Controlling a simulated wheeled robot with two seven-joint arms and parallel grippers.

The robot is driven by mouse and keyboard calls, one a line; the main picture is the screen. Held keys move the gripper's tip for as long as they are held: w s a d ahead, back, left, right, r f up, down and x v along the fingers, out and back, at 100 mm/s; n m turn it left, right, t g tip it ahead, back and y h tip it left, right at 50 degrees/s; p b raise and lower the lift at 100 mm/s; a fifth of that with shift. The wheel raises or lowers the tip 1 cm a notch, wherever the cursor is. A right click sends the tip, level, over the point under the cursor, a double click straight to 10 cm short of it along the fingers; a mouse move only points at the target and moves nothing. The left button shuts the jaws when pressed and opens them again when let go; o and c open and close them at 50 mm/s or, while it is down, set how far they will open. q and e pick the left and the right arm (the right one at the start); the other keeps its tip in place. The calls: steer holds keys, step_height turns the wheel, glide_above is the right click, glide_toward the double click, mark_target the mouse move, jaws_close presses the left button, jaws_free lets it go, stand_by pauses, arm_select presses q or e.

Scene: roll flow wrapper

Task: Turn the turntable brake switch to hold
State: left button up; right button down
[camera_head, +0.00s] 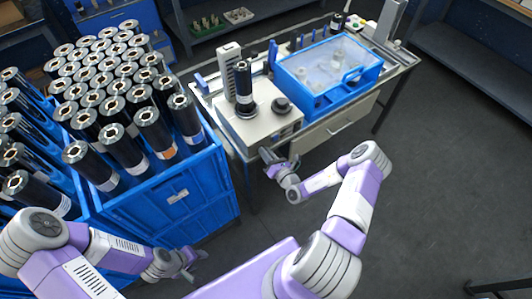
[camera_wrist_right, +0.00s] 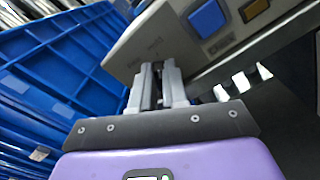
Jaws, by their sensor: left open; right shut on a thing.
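The wrapper machine (camera_head: 275,128) stands on the bench, with a dark film roll (camera_head: 243,82) upright on its turntable. My right gripper (camera_head: 268,158) is at the machine's front edge. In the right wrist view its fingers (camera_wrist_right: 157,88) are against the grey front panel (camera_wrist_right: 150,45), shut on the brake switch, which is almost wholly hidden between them. The switch's setting cannot be read. My left gripper (camera_head: 192,262) is open and empty, low in front of the blue crate, far from the machine.
A blue crate (camera_head: 175,205) full of dark rolls stands left of the bench. A blue square button (camera_wrist_right: 207,18) and an amber one (camera_wrist_right: 252,9) are on the panel right of my fingers. A blue-framed clear box (camera_head: 325,100) is on the bench.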

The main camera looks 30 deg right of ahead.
steer(key=c, duration=1.1)
jaws_free()
steer(key=shift+c, duration=0.2)
steer(key=shift+s, duration=0.1)
steer(key=s+p, duration=0.1)
steer(key=s, duration=0.6)
steer(key=shift+s+d, duration=0.2)
steer(key=shift+d, duration=0.1)
